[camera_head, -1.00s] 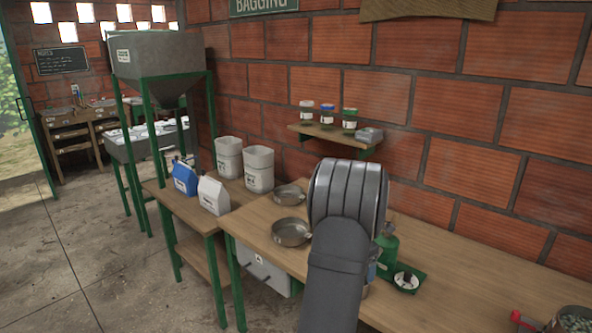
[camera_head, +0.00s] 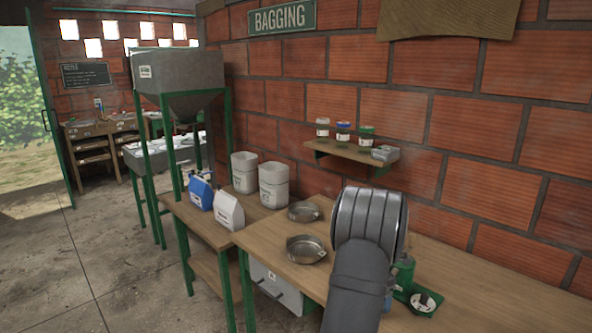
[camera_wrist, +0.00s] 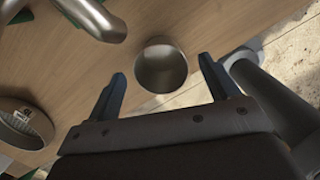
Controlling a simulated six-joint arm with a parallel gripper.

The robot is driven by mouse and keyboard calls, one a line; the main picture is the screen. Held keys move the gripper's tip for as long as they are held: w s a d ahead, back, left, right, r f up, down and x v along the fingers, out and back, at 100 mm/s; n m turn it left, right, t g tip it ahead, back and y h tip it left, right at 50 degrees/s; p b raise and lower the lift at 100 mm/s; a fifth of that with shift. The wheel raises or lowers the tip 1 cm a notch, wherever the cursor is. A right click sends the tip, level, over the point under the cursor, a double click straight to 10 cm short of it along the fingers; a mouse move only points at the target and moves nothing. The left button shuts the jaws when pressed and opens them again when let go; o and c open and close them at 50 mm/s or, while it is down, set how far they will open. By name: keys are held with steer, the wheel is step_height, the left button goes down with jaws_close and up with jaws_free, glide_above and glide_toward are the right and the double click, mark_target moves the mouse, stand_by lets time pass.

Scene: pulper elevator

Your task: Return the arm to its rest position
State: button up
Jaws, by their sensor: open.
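My arm (camera_head: 358,280) rises in front of the wooden bench in the head view, and its large rounded joint hides part of the bench and the green device behind it. My gripper (camera_wrist: 160,82) shows in the wrist view with its two dark fingers spread apart. A round metal cup (camera_wrist: 161,68) appears between and beyond the fingertips, over the wooden surface. I cannot tell how far it is from the fingers, but nothing is clamped between them. In the head view the gripper's fingers are hidden behind the arm.
Metal pans (camera_head: 306,249) stand on the bench (camera_head: 460,270) left of my arm. A green device with a round dial (camera_head: 422,302) is close on its right. White buckets (camera_head: 273,185), a blue bag (camera_head: 201,192) and a white bag (camera_head: 229,211) stand farther left. A wall shelf (camera_head: 345,150) holds jars.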

steer(key=shift+f, duration=1.55)
step_height(320, 180, up, 11)
steer(key=a, duration=0.1)
steer(key=f, duration=0.8)
steer(key=d+f, duration=0.1)
steer(key=f, duration=0.3)
step_height(320, 180, up, 5)
steer(key=shift+f, duration=0.1)
steer(key=s+d+r, duration=0.7)
steer(key=s, duration=0.3)
steer(key=s+d+f+m, duration=0.1)
steer(key=s+d+m, duration=0.3)
steer(key=s+d, duration=1.5)
steer(key=w+f, duration=0.4)
steer(key=w, duration=0.5)
steer(key=shift+f+g, duration=0.3)
steer(key=shift+f, duration=0.05)
steer(key=shift+a, duration=0.1)
